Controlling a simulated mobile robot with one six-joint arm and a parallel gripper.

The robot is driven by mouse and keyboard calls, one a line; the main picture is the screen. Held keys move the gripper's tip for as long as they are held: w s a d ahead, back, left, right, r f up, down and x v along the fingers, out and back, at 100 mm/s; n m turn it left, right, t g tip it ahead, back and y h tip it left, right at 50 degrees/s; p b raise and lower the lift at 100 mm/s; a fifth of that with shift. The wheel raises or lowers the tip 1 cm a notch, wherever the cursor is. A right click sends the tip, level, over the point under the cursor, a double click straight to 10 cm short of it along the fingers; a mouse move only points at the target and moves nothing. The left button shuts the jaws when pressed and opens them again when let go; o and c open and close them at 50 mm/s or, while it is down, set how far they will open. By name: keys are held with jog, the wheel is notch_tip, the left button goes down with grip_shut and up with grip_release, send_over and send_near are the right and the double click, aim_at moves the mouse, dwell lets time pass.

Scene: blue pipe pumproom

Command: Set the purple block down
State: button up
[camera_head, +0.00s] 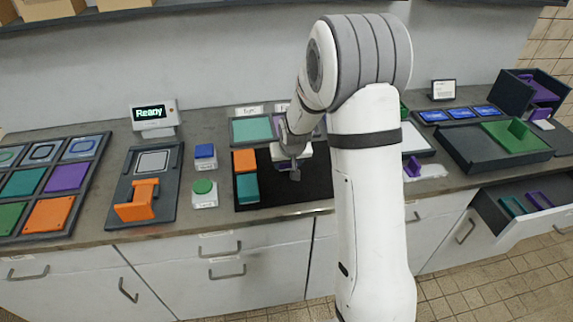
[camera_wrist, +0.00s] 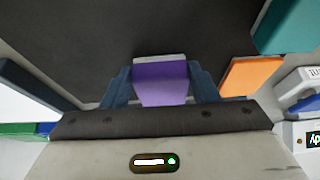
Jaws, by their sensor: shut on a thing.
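My gripper (camera_head: 290,168) is over the black mat (camera_head: 290,197) on the counter, pointing down. In the wrist view my gripper (camera_wrist: 160,92) has its two dark blue fingers closed on the sides of the purple block (camera_wrist: 160,80). The block has a pale edge at its far end. The black mat (camera_wrist: 90,40) fills the background of that view. I cannot tell whether the block touches the mat.
An orange block (camera_head: 244,160) and a teal block (camera_head: 247,188) lie at the mat's left side. Blue (camera_head: 205,151) and green (camera_head: 203,187) buttons stand left of them. Teal and purple panels lie behind the mat. The mat's middle around my gripper looks clear.

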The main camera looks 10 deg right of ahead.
jog(key=shift+f, duration=0.65)
jog(key=shift+f, duration=0.15)
jog(key=o, duration=1)
jog(key=shift+o, duration=0.2)
